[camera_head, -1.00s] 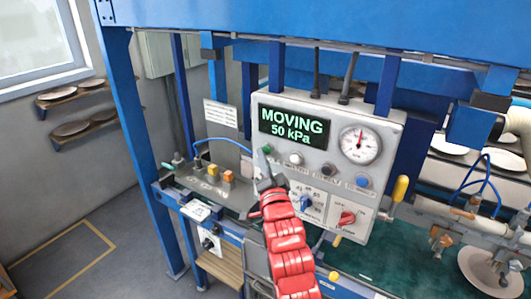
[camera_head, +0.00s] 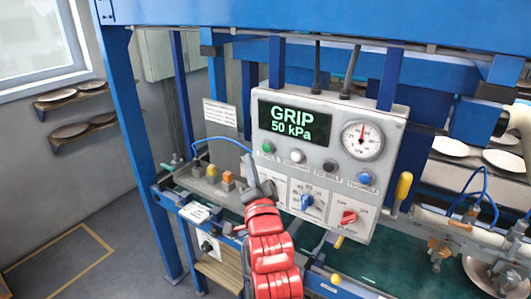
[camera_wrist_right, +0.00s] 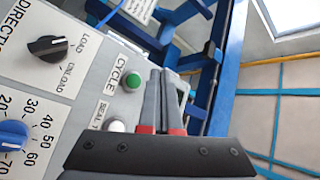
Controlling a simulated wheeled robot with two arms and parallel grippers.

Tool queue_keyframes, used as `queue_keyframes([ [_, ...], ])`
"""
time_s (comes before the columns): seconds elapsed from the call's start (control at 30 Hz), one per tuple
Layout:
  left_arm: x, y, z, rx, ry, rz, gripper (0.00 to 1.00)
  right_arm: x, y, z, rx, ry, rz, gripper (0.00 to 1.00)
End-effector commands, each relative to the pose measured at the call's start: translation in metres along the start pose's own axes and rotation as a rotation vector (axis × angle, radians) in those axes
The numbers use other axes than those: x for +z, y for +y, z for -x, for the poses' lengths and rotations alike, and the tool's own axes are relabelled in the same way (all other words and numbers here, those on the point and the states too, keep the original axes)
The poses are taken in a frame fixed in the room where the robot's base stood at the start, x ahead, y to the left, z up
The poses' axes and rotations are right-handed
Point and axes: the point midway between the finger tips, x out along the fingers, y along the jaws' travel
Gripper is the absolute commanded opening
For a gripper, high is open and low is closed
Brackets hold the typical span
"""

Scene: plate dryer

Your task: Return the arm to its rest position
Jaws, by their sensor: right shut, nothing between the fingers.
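My right arm is red and comes up from the bottom of the head view. Its gripper (camera_head: 255,172) is shut and empty, in front of the lower left part of the grey control panel (camera_head: 285,178). In the right wrist view the grey fingers (camera_wrist_right: 158,98) lie together, close beside the green CYCLE button (camera_wrist_right: 133,81), apart from it as far as I can tell. The panel's display (camera_head: 294,121) reads GRIP, 50 kPa. My left gripper is not in view.
The panel has a round gauge (camera_head: 362,141), a blue knob (camera_head: 307,202) and a red knob (camera_head: 348,217). A yellow handle (camera_head: 404,185) stands at its right. Blue frame posts (camera_head: 140,150) surround the machine. White plates (camera_head: 451,146) lie at the right. Open floor (camera_head: 75,225) is at the left.

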Motion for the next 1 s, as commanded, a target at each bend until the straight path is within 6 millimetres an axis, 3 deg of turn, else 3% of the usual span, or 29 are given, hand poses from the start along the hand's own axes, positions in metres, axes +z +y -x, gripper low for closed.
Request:
queue_keyframes([
  [0.43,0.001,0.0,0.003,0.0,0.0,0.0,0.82,0.003,-0.003,0.005,0.0,0.001,0.003,0.0],
  [0.67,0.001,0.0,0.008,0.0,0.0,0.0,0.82,0.003,0.015,0.012,-0.112,0.078,0.164,0.0],
  [0.87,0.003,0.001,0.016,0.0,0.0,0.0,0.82,0.003,0.05,0.055,-0.319,0.256,0.441,0.0],
  [1.0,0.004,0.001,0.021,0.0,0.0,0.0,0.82,-0.003,0.076,0.11,-0.44,0.424,0.604,0.0],
])
